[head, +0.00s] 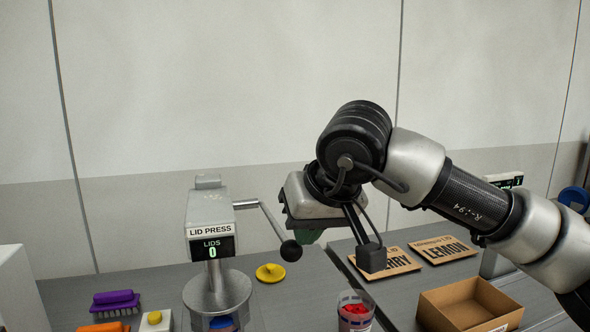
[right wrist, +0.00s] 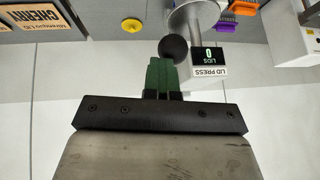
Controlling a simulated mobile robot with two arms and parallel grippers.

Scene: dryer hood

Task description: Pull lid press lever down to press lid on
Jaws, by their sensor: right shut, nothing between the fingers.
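The lid press (head: 208,225) stands left of centre in the head view, with its display reading LIDS 0. Its lever (head: 262,220) slopes out to the right and ends in a black ball knob (head: 291,250). My right gripper (head: 308,237) is just right of the knob, its green fingers partly hidden under the gripper body. In the right wrist view the green fingers (right wrist: 162,75) are closed together with nothing between them. The knob (right wrist: 173,48) is right beyond their tips; I cannot tell whether they touch. A blue thing (head: 221,322) shows at the press's base. My left gripper is not in view.
A yellow lid (head: 270,272) lies right of the press. A cup with red contents (head: 355,310) stands in front. A cardboard box (head: 470,304) and CHERRY and LEMON signs (head: 442,250) are at right. A purple brush (head: 115,302) and a yellow-buttoned block (head: 155,320) are at left.

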